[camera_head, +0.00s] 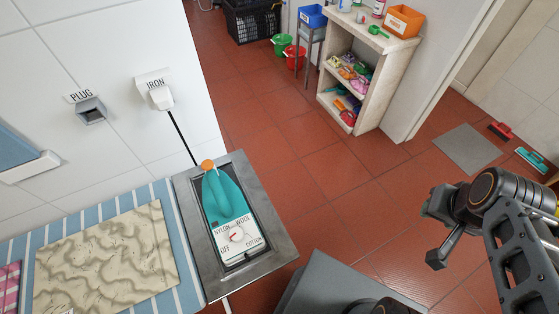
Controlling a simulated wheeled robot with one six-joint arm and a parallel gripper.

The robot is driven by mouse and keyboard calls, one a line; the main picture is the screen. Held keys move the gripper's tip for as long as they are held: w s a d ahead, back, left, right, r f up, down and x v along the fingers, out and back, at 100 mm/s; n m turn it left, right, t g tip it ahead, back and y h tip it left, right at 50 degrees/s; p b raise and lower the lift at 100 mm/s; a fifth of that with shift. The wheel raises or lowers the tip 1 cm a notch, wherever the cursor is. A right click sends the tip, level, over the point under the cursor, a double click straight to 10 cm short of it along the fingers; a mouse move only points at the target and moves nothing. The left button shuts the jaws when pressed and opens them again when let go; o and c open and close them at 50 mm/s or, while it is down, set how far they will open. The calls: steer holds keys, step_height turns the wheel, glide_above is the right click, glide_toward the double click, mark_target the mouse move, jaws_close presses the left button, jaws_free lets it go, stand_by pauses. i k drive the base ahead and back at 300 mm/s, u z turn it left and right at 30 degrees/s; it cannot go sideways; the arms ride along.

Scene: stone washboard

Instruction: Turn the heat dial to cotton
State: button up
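A teal iron (222,190) rests on a grey metal stand (272,247) at the end of the ironing surface. The heat dial (236,237) is a small white knob with a red mark, set on a white panel at the iron's near end. Labels around it read OFF, NYLON, WOOL and COTTON. The mark is too small to tell which label it points to. My gripper (437,232) is at the right over the floor, well away from the dial. Its two dark fingers are apart, with nothing seen between them.
A black cord runs from the iron to the wall plug (160,96) labelled IRON. A shelf (392,62) stands behind.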

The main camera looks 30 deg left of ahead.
mark_target(236, 235)
steer(key=i, duration=2.55)
steer(key=u, duration=5.3)
steer(key=i, duration=1)
